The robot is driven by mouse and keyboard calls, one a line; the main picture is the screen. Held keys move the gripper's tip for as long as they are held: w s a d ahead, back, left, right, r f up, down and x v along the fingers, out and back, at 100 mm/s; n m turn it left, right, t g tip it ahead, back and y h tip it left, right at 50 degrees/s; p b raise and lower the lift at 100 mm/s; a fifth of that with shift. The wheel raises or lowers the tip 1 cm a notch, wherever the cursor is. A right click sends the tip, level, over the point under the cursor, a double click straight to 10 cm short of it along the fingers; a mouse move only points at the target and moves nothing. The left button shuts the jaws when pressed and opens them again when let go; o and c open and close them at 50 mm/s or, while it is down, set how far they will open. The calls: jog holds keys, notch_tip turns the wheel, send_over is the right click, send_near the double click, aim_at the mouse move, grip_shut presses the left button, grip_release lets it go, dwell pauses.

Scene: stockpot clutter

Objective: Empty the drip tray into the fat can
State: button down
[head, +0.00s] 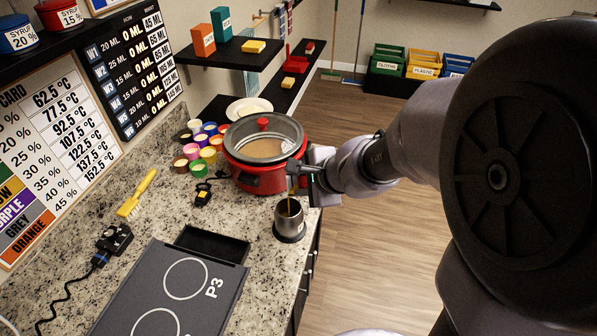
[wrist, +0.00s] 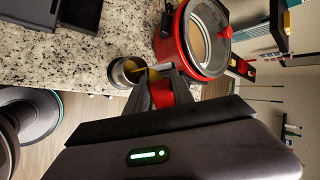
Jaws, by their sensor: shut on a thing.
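The fat can appears to be the metal can (head: 289,218) on a dark round base at the counter's front edge; it also shows in the wrist view (wrist: 124,74). My gripper (head: 300,171) is above the can and beside the red cooker. It is shut on a slim yellow-brown thing (head: 290,202), whose lower end reaches into the can's mouth; in the wrist view it runs from the fingertips into the can. Its full shape is hidden. A black, shallow tray (head: 213,244), likely the drip tray, sits at the back edge of the P3 hotplate. Its contents cannot be made out.
The red cooker (head: 260,179) with a glass lid stands close behind the can. Several coloured cups (head: 200,152) cluster left of it. A yellow brush (head: 137,193) and a black clip-like device (head: 114,238) lie on the left counter. Bare granite lies between hotplate and can.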

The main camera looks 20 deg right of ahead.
jog(key=s+a+f+n+t+h+b, duration=0.1)
jog(key=a+n+t+h+b, duration=0.1)
jog(key=a+h+b, duration=0.3)
jog(key=shift+s+a+f+n+t+h, duration=0.2)
jog(key=shift+a+n+t+h, duration=0.1)
jog(key=shift+a+n+h, duration=0.65)
jog(key=shift+d, duration=0.3)
jog(key=shift+a, duration=0.1)
dwell(1.1)
